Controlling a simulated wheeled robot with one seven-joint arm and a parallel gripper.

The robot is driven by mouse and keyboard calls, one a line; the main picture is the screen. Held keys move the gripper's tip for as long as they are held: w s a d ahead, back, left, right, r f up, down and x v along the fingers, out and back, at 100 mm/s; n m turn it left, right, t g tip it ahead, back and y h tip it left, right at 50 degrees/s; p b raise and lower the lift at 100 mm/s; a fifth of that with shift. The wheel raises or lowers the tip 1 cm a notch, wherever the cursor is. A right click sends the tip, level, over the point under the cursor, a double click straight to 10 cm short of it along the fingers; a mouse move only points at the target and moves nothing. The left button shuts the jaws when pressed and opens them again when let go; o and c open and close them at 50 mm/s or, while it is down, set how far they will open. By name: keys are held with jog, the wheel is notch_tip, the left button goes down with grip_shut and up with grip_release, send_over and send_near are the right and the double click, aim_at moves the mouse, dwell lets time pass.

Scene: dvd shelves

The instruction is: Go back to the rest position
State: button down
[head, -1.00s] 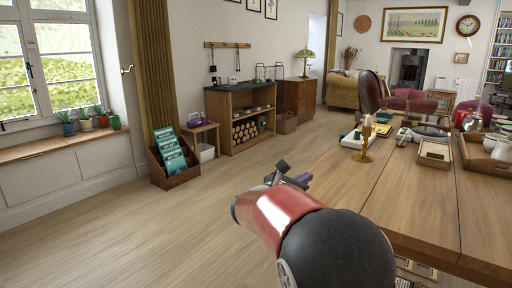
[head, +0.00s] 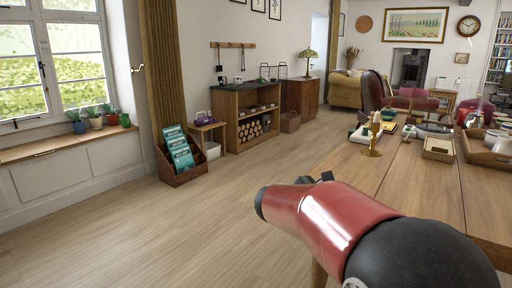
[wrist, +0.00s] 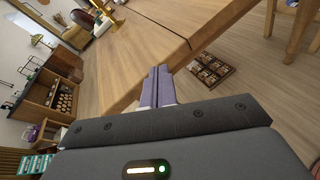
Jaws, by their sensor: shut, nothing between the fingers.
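My gripper (wrist: 158,86) shows in the wrist view with its two purple-grey fingers together and nothing between them. It points toward the edge of the wooden table (wrist: 158,50) and is apart from anything it could hold. In the head view my red and black arm reaches in from the lower right, in front of the table (head: 415,190). Only a dark bit of the gripper (head: 318,178) shows past the arm's red end; its fingers are mostly hidden there.
The table holds a brass candlestick (head: 374,135), a small box (head: 438,149) and a wooden tray (head: 484,152). A brochure crate (head: 182,173) stands on the floor by a side table (head: 208,126). The floor (head: 150,235) at the left is open. A crate (wrist: 210,70) lies on the floor beyond the table edge.

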jog(key=s+d+f+m+g+y, duration=0.25)
jog(key=s+m, duration=0.25)
jog(key=s, duration=0.3)
jog(key=s+d+f+m+g+y, duration=0.1)
jog(key=s+f+m+y, duration=0.15)
jog(key=s+m, duration=0.45)
jog(key=s+a+f+m+y, duration=0.1)
jog(key=s+a+m+y, duration=0.2)
jog(key=s, duration=0.4)
jog(key=s+a+f+m+y, duration=0.2)
jog(key=s+a+m+y, duration=0.2)
jog(key=s+m, duration=0.2)
jog(key=shift+s+a, duration=0.3)
jog(key=shift+s, duration=0.85)
jog(key=shift+t, duration=0.25)
